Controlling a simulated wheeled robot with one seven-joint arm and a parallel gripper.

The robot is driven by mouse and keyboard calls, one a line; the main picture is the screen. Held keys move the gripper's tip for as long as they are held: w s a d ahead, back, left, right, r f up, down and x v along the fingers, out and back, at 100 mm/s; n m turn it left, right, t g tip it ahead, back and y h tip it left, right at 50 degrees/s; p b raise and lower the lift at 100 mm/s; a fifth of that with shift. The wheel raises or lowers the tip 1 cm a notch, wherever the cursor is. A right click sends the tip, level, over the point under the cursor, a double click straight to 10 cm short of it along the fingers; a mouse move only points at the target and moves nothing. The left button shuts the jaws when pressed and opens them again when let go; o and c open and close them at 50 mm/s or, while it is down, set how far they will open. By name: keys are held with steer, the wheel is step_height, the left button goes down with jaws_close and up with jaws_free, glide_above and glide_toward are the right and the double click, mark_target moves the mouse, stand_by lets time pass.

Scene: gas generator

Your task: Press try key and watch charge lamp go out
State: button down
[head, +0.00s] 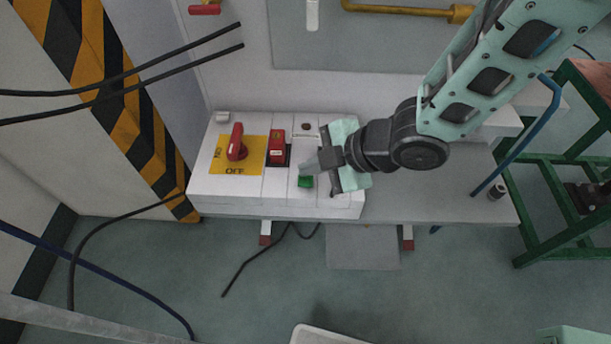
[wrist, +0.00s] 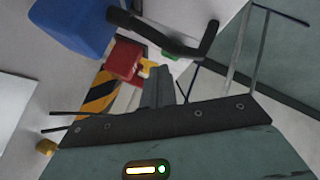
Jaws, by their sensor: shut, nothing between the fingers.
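A white control box (head: 225,196) sits on a grey shelf. A small green key (head: 305,181) is low on its front right, and no lettering on it is readable. A dark reddish-brown round lamp (head: 306,126) is higher in the same column and looks unlit; I cannot tell if it is the charge lamp. My gripper (head: 308,165) is shut and empty, with its fingertips just above the green key in the picture. I cannot tell whether they touch it. In the wrist view my shut fingers (wrist: 158,85) point towards the box, with a green patch (wrist: 168,53) beyond them.
A red rotary handle (head: 236,148) on a yellow plate marked OFF and a red switch (head: 277,150) are left of my gripper. A green frame (head: 545,245) stands at right. A blue block (wrist: 75,25) and black bar (wrist: 165,38) are close in the wrist view.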

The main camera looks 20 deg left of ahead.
mark_target(312, 180)
steer(key=shift+f, duration=0.1)
steer(key=shift+f+b, duration=0.35)
steer(key=shift+b, duration=0.05)
steer(key=shift+f+b, duration=0.45)
steer(key=shift+f, duration=0.05)
stand_by(0.7)
steer(key=shift+r, duration=0.15)
steer(key=shift+r+p, duration=0.75)
steer(key=shift+r, duration=0.05)
steer(key=shift+r+p, duration=2.1)
steer(key=shift+r, duration=0.35)
